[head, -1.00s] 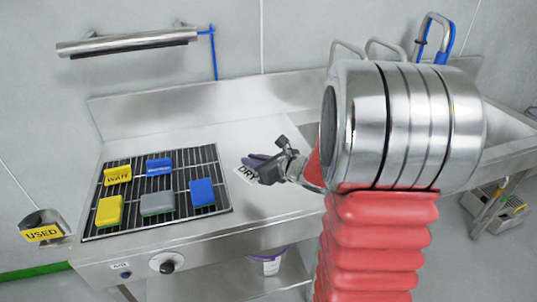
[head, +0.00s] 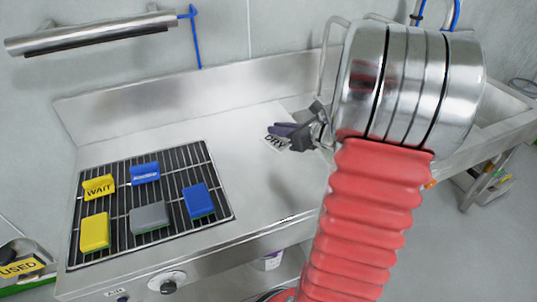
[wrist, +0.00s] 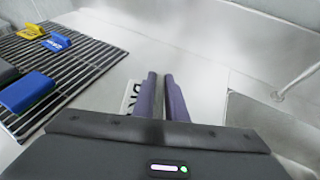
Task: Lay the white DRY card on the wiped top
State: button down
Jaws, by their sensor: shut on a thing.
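My gripper (head: 280,130) is shut on the white DRY card (head: 276,142), whose black letters show beside the dark purple fingers. In the wrist view the card (wrist: 130,95) shows as a white strip left of the nearly closed fingers (wrist: 161,85); the rest is hidden behind them. The bare steel top (head: 250,165) lies under and around the card, between the slatted rack and the sink. It also shows ahead of the fingers in the wrist view (wrist: 190,60). I cannot tell whether the card touches the top.
The black slatted rack (head: 165,187) at left holds a yellow WAIT block (head: 99,187) and several blue, grey and yellow blocks. A USED holder (head: 20,268) is at far left. A sink (head: 490,115) is at right. A steel backsplash (head: 180,97) runs behind the top.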

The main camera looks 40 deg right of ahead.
send_over(278, 161)
jog(key=shift+f, duration=2.9)
jog(key=shift+f, duration=0.1)
jog(key=shift+f, duration=2)
jog(key=c, duration=1.8)
grip_release()
jog(key=shift+f, duration=0.1)
jog(key=shift+o, duration=0.2)
jog(key=v, duration=1.2)
jog(key=shift+a, duration=0.1)
